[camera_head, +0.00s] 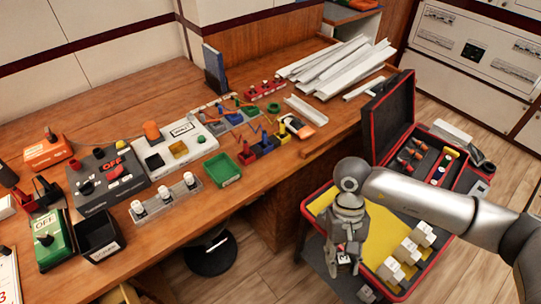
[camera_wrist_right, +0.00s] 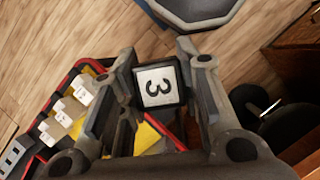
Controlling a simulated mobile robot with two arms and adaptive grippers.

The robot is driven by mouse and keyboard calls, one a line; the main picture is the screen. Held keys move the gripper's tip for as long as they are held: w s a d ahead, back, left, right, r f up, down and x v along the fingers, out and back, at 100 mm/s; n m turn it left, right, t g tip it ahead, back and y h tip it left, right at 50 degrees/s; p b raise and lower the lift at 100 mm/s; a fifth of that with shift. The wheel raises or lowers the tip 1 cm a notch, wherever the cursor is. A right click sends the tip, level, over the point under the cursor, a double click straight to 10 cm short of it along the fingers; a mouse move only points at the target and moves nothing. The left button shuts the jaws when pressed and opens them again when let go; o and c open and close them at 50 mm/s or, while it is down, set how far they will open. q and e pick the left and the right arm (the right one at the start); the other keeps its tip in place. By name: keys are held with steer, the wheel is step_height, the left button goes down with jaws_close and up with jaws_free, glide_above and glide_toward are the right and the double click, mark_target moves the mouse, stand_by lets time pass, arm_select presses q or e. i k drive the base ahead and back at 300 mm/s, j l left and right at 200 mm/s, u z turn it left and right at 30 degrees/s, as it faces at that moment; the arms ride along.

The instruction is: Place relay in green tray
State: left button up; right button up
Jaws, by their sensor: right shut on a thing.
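My right gripper (camera_head: 343,252) points down over the left part of the open case near the table's front edge. In the head view this relay (camera_head: 345,259) is small and partly hidden by the fingers. The green tray (camera_head: 223,170) lies on the wooden table, left of and beyond the gripper, and looks empty. My left gripper is not in view.
The red-edged case (camera_head: 317,208) holds several white blocks (camera_head: 410,251) on yellow lining. A holder with white-topped parts (camera_head: 165,199), a black bin (camera_head: 98,236) and small coloured bins (camera_head: 262,147) stand near the green tray. A stool (camera_head: 212,253) is below the table edge.

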mark_target(222, 172)
steer(key=i+l+z, duration=0.2)
steer(key=i, duration=0.25)
steer(key=i+j+u, duration=0.1)
steer(key=i, duration=0.2)
steer(key=i+j+u, duration=0.1)
steer(key=i+j, duration=0.05)
steer(key=i, duration=0.1)
